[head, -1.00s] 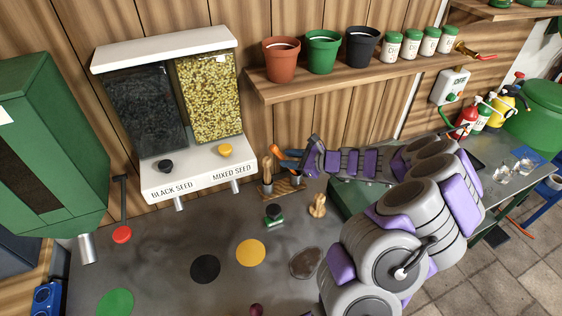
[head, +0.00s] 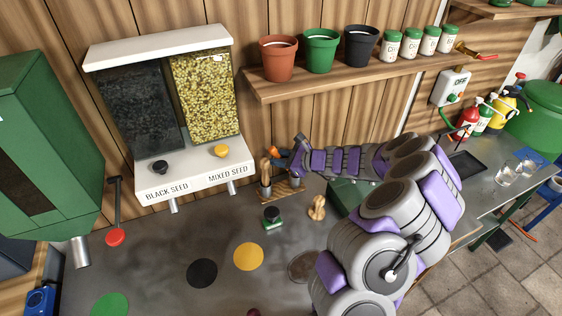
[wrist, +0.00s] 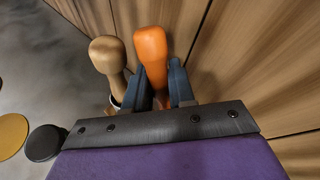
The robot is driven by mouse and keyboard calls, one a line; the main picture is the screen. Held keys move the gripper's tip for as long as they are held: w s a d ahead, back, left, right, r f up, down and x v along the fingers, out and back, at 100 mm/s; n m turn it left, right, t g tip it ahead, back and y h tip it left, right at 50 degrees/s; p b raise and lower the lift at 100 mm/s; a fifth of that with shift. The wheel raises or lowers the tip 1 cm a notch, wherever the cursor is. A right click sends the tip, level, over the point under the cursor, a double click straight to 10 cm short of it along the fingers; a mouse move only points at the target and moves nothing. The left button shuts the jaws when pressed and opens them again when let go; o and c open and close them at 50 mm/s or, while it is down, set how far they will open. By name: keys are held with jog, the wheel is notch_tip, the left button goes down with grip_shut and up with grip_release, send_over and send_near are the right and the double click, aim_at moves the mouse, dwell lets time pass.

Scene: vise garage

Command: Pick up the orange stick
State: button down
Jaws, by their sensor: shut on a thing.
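The orange stick (wrist: 151,50) stands out between the two jaws of my gripper (wrist: 162,84) in the wrist view. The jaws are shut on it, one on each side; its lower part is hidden. In the head view my gripper (head: 283,161) is at the back of the counter near the wall, with a small orange part of the stick (head: 280,154) showing. A tan wooden-handled tool (wrist: 108,58) stands upright just left of the stick in the wrist view, close to the left jaw. It also shows in the head view (head: 265,172).
A wooden holder (head: 283,190) sits under my gripper. The seed dispenser (head: 190,177) stands to its left, and the shelf with pots (head: 330,82) is above. A small green-based stamp (head: 272,217) and a wooden piece (head: 317,208) lie on the counter in front. The wall is close behind.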

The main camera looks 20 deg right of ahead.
jog(key=shift+d, duration=0.1)
notch_tip(320, 180, up, 10)
jog(key=p, duration=0.3)
dwell(0.3)
jog(key=c, duration=1.5)
grip_release()
grip_shut()
